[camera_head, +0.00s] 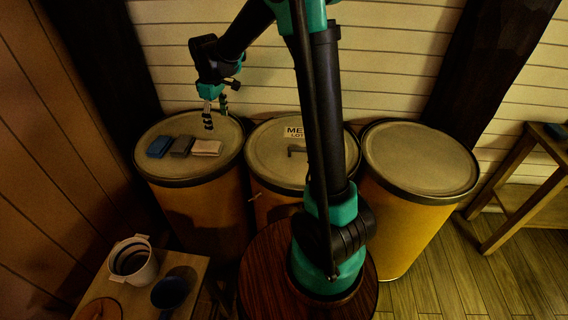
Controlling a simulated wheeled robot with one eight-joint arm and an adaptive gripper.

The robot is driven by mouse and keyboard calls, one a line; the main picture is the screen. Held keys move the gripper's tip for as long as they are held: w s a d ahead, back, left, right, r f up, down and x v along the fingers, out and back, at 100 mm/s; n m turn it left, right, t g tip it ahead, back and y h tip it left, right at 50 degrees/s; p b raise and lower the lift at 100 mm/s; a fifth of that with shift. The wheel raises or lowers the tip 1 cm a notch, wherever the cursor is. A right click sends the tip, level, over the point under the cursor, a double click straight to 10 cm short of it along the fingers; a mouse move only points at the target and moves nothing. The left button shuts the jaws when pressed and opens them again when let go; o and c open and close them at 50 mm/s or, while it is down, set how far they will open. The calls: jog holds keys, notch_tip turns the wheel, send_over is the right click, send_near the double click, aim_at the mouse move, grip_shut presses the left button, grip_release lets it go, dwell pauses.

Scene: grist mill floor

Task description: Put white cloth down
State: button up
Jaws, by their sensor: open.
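The white cloth (207,147) lies folded on the lid of the left drum (160,179). It is the rightmost of three small folded cloths in a row. My gripper (215,112) is open and empty, just above and behind the white cloth over the same lid. Its fingers appear apart from the cloth.
A blue cloth (159,147) and a dark grey cloth (182,146) lie beside the white one. A middle drum (262,160) with a label card and a right drum (425,165) with a bare lid stand alongside. A small table (189,262) holds a white pot (142,274) and a dark blue cup (170,294).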

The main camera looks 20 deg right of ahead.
jog(key=s+d+f+m+t, duration=0.1)
jog(key=s+d+f+m, duration=0.2)
jog(key=s+d+m, duration=0.3)
jog(key=s+d+f+m+t, duration=0.2)
jog(key=s+d+m, duration=0.3)
jog(key=s+d, duration=0.9)
jog(key=s+f, duration=0.1)
jog(key=s, duration=0.3)
jog(key=shift+s+m+t, duration=0.2)
jog(key=shift+m+t, duration=0.1)
jog(key=shift+m, duration=0.1)
jog(key=shift+o, duration=0.6)
